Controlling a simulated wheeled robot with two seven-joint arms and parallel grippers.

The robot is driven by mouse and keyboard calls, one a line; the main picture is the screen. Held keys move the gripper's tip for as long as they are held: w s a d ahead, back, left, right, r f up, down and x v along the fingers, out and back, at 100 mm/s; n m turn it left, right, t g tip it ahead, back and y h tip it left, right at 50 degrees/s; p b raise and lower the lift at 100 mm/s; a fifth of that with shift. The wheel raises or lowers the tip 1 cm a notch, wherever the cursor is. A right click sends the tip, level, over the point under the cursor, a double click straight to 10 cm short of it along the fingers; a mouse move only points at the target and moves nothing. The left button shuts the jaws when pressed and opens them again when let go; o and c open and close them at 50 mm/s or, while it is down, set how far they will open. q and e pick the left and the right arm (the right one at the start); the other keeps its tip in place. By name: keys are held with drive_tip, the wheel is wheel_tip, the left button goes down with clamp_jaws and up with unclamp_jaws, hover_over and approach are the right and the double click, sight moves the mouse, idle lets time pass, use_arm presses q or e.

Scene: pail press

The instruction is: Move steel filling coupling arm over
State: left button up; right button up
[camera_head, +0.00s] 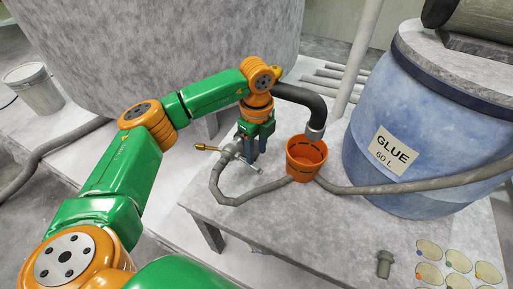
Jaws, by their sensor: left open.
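The steel filling coupling (232,152), with a brass-coloured lever (206,147) sticking out to the left, sits at the end of a grey hose near the table's back left edge. My left gripper (255,151) points down at it, with its fingers open and apart. The fingers are right beside the coupling's right end; whether any part lies between them I cannot tell. An orange pail (306,158) stands to the right of the gripper. A black bent pipe with a steel end (315,131) comes down at the pail's rim. My right gripper is not in view.
A blue glue drum (415,120) stands at the right, with a grey hose (420,186) crossing before it. A small grey fitting (384,264) and several coloured-dot pads lie front right. A large grey tank (160,45) stands behind. The table's front middle (300,225) is clear.

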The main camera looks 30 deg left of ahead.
sight(257, 166)
use_arm(q)
wheel_tip(257, 166, down, 7)
drive_tip(key=b, duration=0.4)
drive_tip(key=shift+r, duration=0.3)
drive_tip(key=shift+c, duration=1.3)
clamp_jaws()
drive_tip(key=shift+w+n, duration=0.3)
drive_tip(key=w+a+n, duration=0.2)
drive_tip(key=w+n, duration=0.4)
drive_tip(key=n, duration=0.4)
drive_tip(key=shift+n, duration=0.3)
drive_tip(key=o, duration=0.5)
unclamp_jaws()
drive_tip(key=shift+o, duration=0.2)
